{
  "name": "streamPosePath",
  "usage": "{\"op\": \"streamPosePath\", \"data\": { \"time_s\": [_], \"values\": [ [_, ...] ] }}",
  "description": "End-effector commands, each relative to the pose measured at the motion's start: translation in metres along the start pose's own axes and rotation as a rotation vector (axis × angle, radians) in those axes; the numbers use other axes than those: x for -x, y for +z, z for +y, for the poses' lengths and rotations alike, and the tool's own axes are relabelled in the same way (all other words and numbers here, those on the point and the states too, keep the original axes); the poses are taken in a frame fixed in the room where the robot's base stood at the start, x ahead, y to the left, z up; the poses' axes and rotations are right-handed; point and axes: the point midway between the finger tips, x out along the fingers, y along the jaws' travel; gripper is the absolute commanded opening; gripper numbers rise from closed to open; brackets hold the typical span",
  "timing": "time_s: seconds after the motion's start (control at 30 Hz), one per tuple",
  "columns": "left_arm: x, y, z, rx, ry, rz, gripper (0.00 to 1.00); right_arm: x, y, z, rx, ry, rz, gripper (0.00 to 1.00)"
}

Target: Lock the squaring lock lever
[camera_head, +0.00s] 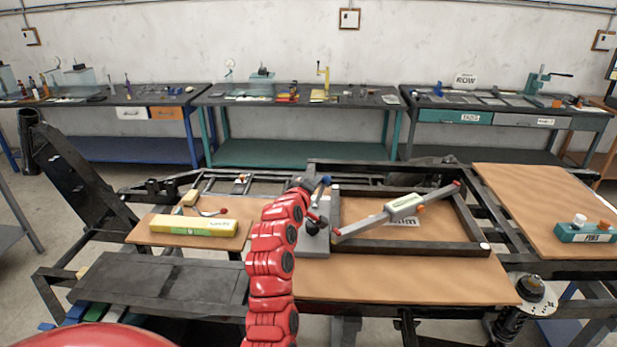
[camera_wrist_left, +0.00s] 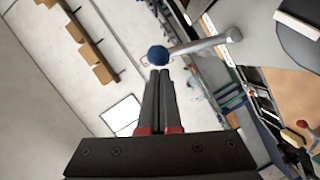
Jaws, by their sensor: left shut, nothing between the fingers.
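The squaring lock lever shows in the left wrist view as a grey bar (camera_wrist_left: 205,44) with a blue ball knob (camera_wrist_left: 158,56) at its end. In the head view the blue knob (camera_head: 326,181) shows beside the end of my red left arm, above a grey block (camera_head: 315,243). My left gripper (camera_wrist_left: 159,72) is shut and empty, its tips close to the ball; I cannot tell whether they touch it. In the head view the left gripper (camera_head: 306,184) is small and partly hidden by its own arm. My right gripper is not in view.
A dark rectangular frame (camera_head: 410,248) lies on a brown board right of the block, with a grey measuring bar (camera_head: 360,226) diagonally across it. A teal pin holder (camera_head: 585,235) stands at right. Workbenches line the back wall.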

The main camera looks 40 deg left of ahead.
Motion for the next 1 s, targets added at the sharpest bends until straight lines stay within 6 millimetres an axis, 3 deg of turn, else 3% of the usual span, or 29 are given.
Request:
{"op": "streamPosePath", "data": {
  "time_s": [0.3,0.57,1.0],
  "values": [
    [-0.001,0.001,0.0,-0.002,0.0,0.0,0.0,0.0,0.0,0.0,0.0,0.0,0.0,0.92],
    [-0.007,0.02,0.006,-0.167,-0.052,-0.001,0.0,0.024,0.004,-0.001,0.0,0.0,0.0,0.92],
    [-0.007,0.019,0.008,-0.189,-0.066,-0.001,0.0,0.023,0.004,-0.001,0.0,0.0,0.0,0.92]
  ]
}}
